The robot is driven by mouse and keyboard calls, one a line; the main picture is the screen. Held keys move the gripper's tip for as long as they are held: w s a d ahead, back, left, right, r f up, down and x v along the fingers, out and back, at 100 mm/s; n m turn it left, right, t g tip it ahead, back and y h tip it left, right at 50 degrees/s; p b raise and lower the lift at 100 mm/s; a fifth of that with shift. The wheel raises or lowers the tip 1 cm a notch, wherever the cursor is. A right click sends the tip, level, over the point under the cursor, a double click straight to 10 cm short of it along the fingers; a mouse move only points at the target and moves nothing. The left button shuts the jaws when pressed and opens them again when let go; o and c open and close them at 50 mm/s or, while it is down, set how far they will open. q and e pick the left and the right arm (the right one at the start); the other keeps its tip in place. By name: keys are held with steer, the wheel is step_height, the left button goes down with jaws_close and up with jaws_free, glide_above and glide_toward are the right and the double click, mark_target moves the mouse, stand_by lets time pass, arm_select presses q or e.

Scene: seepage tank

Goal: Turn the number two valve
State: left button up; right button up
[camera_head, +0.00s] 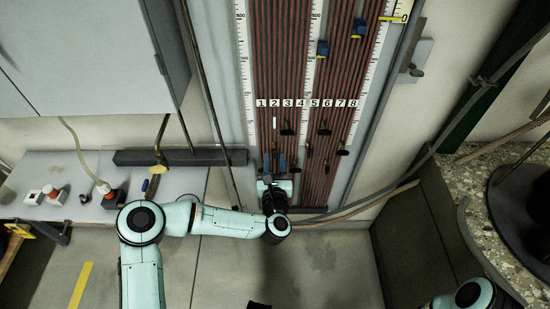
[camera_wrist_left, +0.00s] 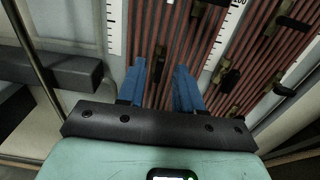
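The tube board (camera_head: 283,50) stands upright, with reddish-brown tubes and a row of white labels 1 to 8. The number 2 label (camera_head: 274,103) is above my left gripper (camera_head: 274,161). That gripper is at the board's lower left, below labels 1 to 3, its blue fingers pointing at the tubes. In the left wrist view the two blue fingers (camera_wrist_left: 160,78) stand apart. A small dark part (camera_wrist_left: 158,60) shows between them, possibly the number two valve; I cannot tell whether the fingers touch it.
Other black valves (camera_head: 287,130) sit staggered to the right, one (camera_head: 342,150) near the right scale. A grey bench (camera_head: 80,180) with sockets and plugs is at the left. A dark horizontal bar (camera_head: 180,157) is left of the board. A speckled counter (camera_head: 490,200) is at the right.

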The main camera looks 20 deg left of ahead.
mark_target(275, 153)
arm_select(q)
steer(key=shift+x, duration=1.15)
arm_select(e)
steer(key=shift+s+f+g, duration=0.3)
steer(key=shift+s+f, duration=0.15)
steer(key=shift+s, duration=0.1)
arm_select(q)
jaws_close()
